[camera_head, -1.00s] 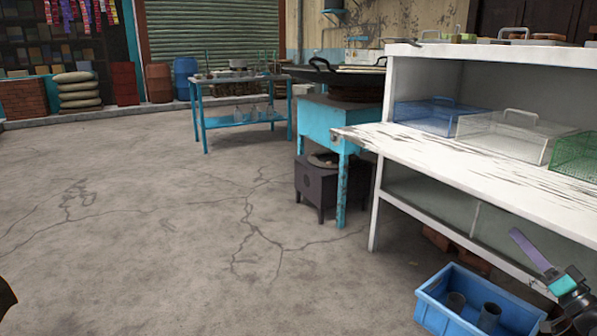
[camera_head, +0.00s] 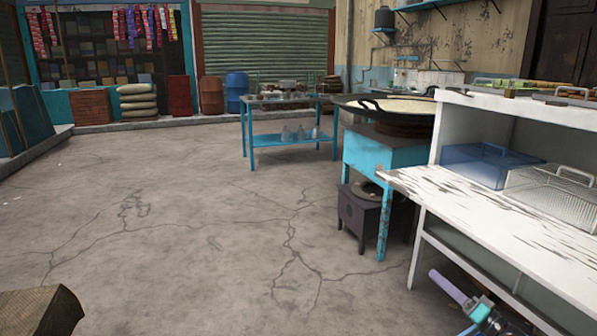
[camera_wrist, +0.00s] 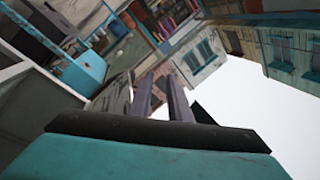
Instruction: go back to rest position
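My gripper (camera_head: 447,284) shows at the bottom right of the head view, with a purple finger pointing up and left, in front of the white counter's lower part. In the wrist view its two grey-purple fingers (camera_wrist: 160,88) stand a narrow gap apart, with nothing seen held between them. A wide black pan (camera_head: 395,106) with pale contents rests on a blue stove stand (camera_head: 377,158). It is clear of my gripper.
A white counter (camera_head: 500,212) with a blue wire basket (camera_head: 488,165) and a clear basket (camera_head: 553,195) stands at right. A blue table (camera_head: 292,139) stands at the back. A brown block-like object (camera_head: 38,311) is at bottom left. The cracked floor (camera_head: 180,220) between is open.

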